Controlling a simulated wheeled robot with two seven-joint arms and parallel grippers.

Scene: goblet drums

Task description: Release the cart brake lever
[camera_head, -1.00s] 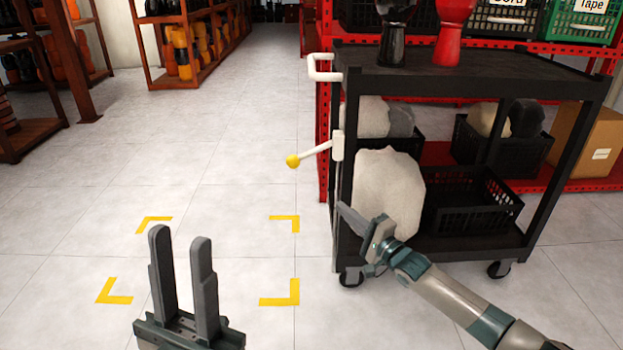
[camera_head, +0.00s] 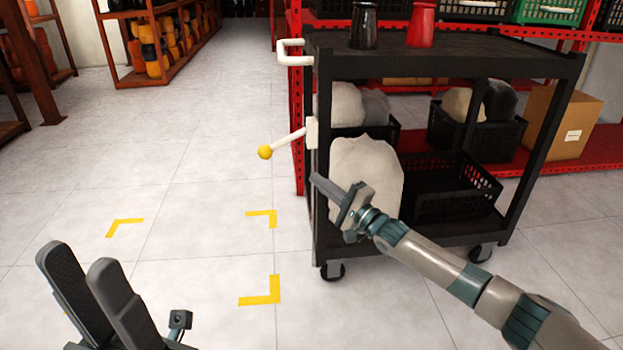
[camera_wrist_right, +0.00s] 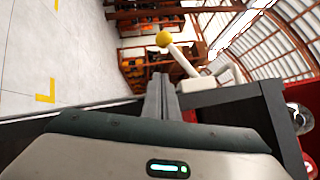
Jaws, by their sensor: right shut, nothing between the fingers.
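The brake lever (camera_head: 288,142) is a white rod with a yellow ball (camera_head: 265,152) at its free end. It points left and slightly down from a white mount on the left post of the black cart (camera_head: 420,62). In the right wrist view the lever (camera_wrist_right: 183,62) shows beyond the fingertips, ball at upper left. My right gripper (camera_head: 316,182) is shut and empty beside the cart's left post, below the lever mount and apart from the lever. My left gripper (camera_head: 80,257) is open and empty over the floor at the lower left.
A white push handle (camera_head: 290,52) sticks out above the lever. A black drum (camera_head: 364,25) and a red drum (camera_head: 422,25) stand on the cart top. A pale rock-like object (camera_head: 365,185) fills the lower shelf's left end. The floor left of the cart is clear, with yellow corner marks.

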